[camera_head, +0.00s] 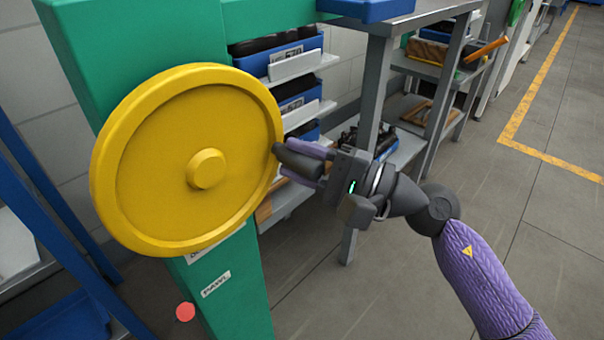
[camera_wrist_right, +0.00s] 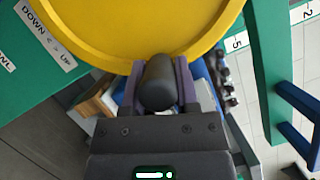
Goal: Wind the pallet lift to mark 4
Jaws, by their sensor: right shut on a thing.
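A large yellow handwheel (camera_head: 150,150) with a round hub is mounted on a green column (camera_head: 235,285). It fills the top of the right wrist view (camera_wrist_right: 140,25). A dark handle (camera_wrist_right: 157,82) stands out from the wheel near its rim, on the right side in the head view. My right gripper (camera_head: 302,161) is shut on this handle, with a purple finger on each side of it. The wrist view shows a "DOWN / UP" label (camera_wrist_right: 48,35) and marks 5 (camera_wrist_right: 237,42) and 2 (camera_wrist_right: 307,14). No pointer for the marks is discernible. My left gripper is out of view.
A red knob (camera_head: 185,312) and a "PAWL" label (camera_head: 216,284) are low on the column. Grey shelving with blue bins (camera_head: 290,55) stands behind and right of the wheel. A blue frame (camera_head: 50,190) is at the left. The floor at the right (camera_head: 530,240) is clear.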

